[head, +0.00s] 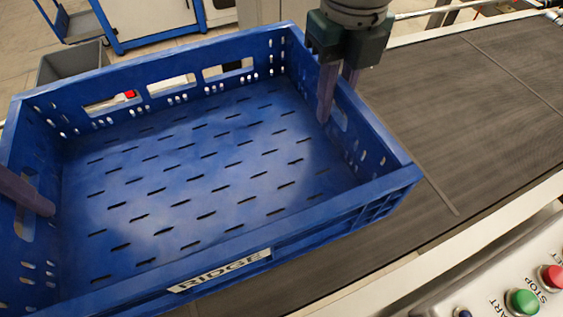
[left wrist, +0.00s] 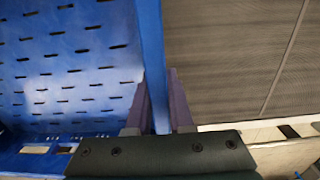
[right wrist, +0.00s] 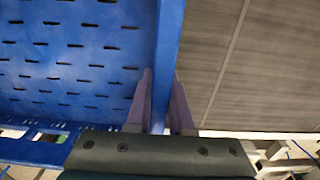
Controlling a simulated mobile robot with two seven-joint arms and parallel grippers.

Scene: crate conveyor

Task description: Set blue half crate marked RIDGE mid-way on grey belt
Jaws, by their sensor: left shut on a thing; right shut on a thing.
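The blue half crate (head: 230,210) is empty and roughly level, with a slotted floor and a white RIDGE label (head: 218,271) on its near side. My right gripper (head: 328,95) is shut on the crate's right end wall, one finger inside. My left gripper (head: 24,192) is shut on the left end wall; only a finger shows at the picture's edge. Both wrist views show fingers astride a blue wall. The grey belt (head: 470,120) lies under and to the right of the crate. I cannot tell whether the crate's base touches it.
A control panel with a green button (head: 522,302) and a red button (head: 552,278) stands at the lower right, beside the belt's pale near rail (head: 440,250). A grey bin (head: 72,62) and blue-framed equipment (head: 150,20) are behind. The belt to the right is clear.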

